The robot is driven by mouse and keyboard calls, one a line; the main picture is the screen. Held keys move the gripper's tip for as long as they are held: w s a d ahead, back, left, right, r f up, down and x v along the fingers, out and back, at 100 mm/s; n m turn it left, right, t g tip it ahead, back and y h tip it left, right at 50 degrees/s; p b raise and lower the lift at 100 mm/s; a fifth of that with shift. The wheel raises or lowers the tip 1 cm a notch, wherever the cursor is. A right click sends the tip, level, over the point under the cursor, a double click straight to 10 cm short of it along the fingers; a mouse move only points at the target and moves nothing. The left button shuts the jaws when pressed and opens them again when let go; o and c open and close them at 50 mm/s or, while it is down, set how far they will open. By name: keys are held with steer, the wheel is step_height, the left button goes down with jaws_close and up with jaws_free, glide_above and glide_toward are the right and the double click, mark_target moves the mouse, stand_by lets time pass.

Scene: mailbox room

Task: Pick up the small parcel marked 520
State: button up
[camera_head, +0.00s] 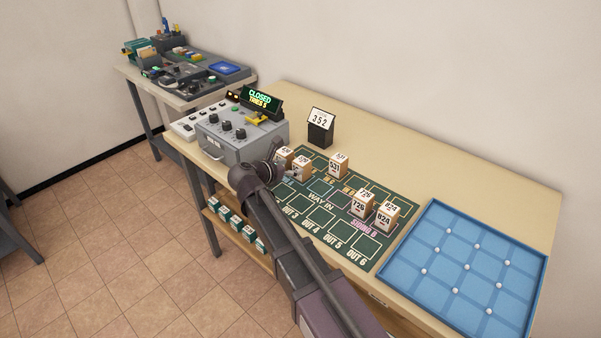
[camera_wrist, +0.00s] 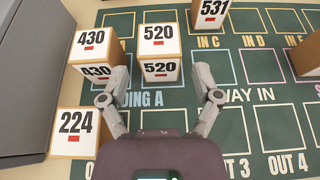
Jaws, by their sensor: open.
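The small parcel marked 520 (camera_wrist: 159,38) is a white-topped cube with a red mark, on the green board in the wrist view. In the head view it looks to be the parcel (camera_head: 302,164) just right of my arm's end, its number too small to read surely. My gripper (camera_wrist: 162,84) is open, one finger on each side of the near part of the 520 parcel, with nothing held. The left finger is close to the parcel 430 (camera_wrist: 93,40). Whether the fingers touch either parcel cannot be told.
Parcel 224 (camera_wrist: 76,122) sits at the near left, and parcel 531 (camera_wrist: 210,12) beyond to the right. Parcels 726 (camera_head: 362,204) and 824 (camera_head: 386,217) stand farther right. A grey control box (camera_head: 240,135) borders the board's left. A blue tray (camera_head: 437,253) lies at right.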

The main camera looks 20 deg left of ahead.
mark_target(297, 166)
steer(key=shift+w+d, duration=0.1)
steer(key=shift+w, duration=0.1)
steer(key=shift+w+f, duration=0.1)
steer(key=shift+f, duration=0.05)
steer(key=b+x, duration=0.1)
steer(key=x, duration=0.1)
steer(key=b+x, duration=0.1)
steer(key=x, duration=0.1)
steer(key=shift+f, duration=0.25)
steer(key=shift+w+d+f, duration=0.1)
steer(key=shift+w+d, duration=0.05)
steer(key=shift+w, duration=0.25)
steer(key=c, duration=1)
